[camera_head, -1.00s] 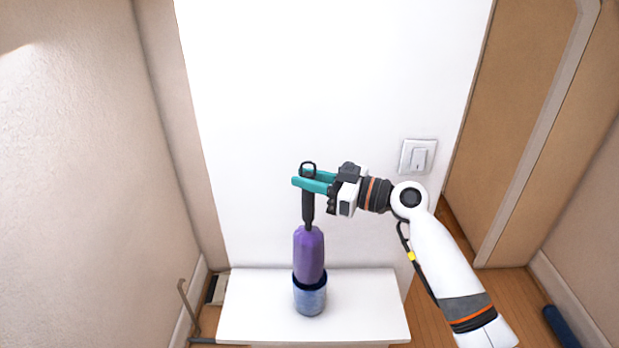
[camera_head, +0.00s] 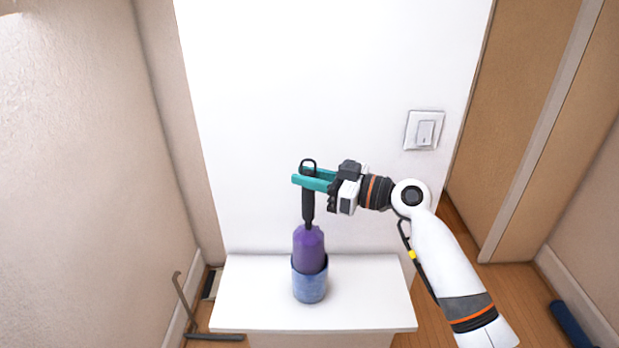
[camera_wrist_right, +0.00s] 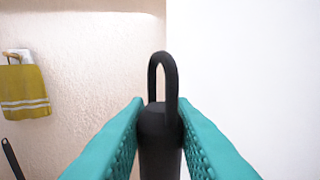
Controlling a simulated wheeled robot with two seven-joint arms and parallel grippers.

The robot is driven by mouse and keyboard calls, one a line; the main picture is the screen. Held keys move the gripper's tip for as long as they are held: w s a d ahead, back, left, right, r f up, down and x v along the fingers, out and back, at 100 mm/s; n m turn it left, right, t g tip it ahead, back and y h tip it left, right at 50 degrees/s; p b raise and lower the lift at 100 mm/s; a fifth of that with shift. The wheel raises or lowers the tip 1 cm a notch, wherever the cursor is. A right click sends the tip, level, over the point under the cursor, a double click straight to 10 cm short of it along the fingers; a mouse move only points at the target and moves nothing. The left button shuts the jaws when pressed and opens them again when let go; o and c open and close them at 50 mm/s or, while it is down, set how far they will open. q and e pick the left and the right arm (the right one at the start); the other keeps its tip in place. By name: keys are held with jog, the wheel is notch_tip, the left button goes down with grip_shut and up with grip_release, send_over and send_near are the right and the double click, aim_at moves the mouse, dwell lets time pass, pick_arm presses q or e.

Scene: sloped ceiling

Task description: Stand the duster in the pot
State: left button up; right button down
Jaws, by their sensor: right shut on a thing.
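The duster (camera_head: 309,248) has a purple head and a black handle with a loop at its top. It is upright, and its head is partly inside the blue pot (camera_head: 310,288), whose rim hides the lower part. The pot stands on a white surface. My right gripper (camera_head: 312,181) is shut on the black handle, just below the loop. In the right wrist view the teal fingers close on both sides of the duster's handle (camera_wrist_right: 161,140). I cannot tell whether the head touches the pot's bottom. My left gripper is not in view.
The white stand (camera_head: 245,290) has free room on both sides of the pot. A white wall panel with a light switch (camera_head: 425,131) is behind. A grey metal frame (camera_head: 188,305) is on the floor at left. A yellow towel (camera_wrist_right: 23,90) hangs at left in the wrist view.

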dwell(0.3)
jog(key=c, duration=1.1)
grip_release()
jog(key=shift+c, duration=0.2)
jog(key=shift+f, duration=0.1)
jog(key=b+v, duration=0.4)
jog(key=v, duration=0.8)
jog(key=shift+s+f, duration=0.1)
